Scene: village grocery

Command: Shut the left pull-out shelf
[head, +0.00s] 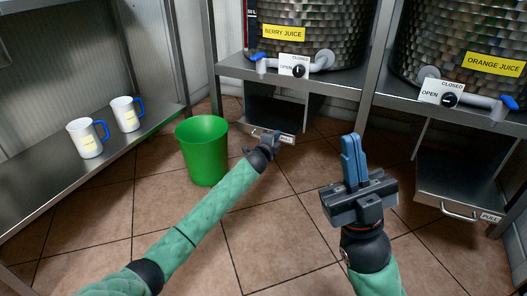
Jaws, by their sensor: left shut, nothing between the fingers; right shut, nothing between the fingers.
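The left pull-out shelf (268,116) is a grey metal tray low under the berry juice counter. Its front edge with a PULL label shows just beyond my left gripper (272,138). My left gripper is shut and empty, right at that front edge; I cannot tell whether it touches it. It hides part of the edge and the handle. How far out the shelf stands is hard to tell. My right gripper (352,158) is shut and empty, pointing up above the floor, to the right of the left shelf and clear of it.
A second pull-out shelf (462,180) with a handle and PULL label sits under the orange juice tank (460,40). A green bin (203,152) stands left of my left gripper. Two mugs (86,140) (125,115) stand on the left rack. Tiled floor between is clear.

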